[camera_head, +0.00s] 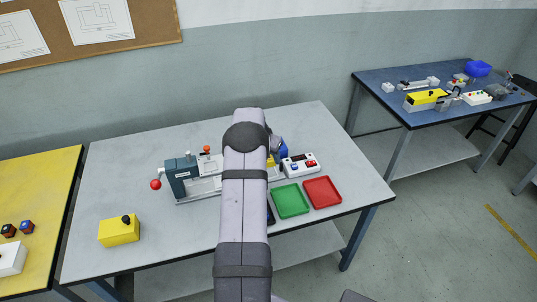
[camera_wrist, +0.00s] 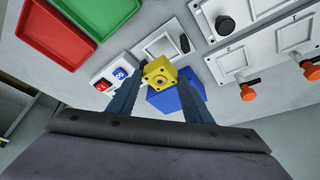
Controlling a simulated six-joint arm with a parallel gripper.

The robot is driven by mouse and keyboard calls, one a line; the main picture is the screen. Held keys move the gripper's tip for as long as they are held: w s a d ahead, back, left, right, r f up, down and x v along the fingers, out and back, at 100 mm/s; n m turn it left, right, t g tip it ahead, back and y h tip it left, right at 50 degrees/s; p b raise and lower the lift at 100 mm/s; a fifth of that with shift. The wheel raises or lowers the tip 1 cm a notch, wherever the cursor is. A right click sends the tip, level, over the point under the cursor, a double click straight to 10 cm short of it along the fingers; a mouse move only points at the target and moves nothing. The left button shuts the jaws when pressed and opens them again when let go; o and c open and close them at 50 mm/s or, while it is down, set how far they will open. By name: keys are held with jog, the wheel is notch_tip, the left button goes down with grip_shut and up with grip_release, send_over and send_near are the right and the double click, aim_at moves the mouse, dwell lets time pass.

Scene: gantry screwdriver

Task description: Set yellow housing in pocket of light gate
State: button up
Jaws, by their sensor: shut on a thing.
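In the wrist view, the yellow housing (camera_wrist: 160,72) is a small block with a round hole in its face. My gripper (camera_wrist: 159,88) is shut on it, one finger on each side. Just beyond the housing lies a pale plate with a square recess (camera_wrist: 160,43) and a small black part at its side; it looks like the light gate's pocket, but I cannot be sure. The housing appears apart from the recess; its height is unclear. In the head view, my arm hides the gripper and most of this area; a bit of yellow (camera_head: 270,161) shows beside it.
A button box (camera_head: 300,165), green tray (camera_head: 290,201) and red tray (camera_head: 323,192) stand right of my arm. A blue object (camera_wrist: 176,99) lies behind the housing. Pale fixtures with orange-knobbed clamps (camera_wrist: 249,93) are close by. A teal press (camera_head: 183,177) and yellow block (camera_head: 119,231) are left.

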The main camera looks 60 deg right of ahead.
jog(key=shift+f+b, duration=1.2)
jog(key=shift+f, duration=0.8)
jog(key=shift+f+b, duration=0.65)
jog(key=shift+b, duration=0.55)
dwell(1.0)
dwell(0.4)
jog(key=o, duration=1.4)
jog(key=shift+r, duration=0.15)
jog(key=shift+r+p, duration=2.25)
jog(key=shift+r, duration=1.6)
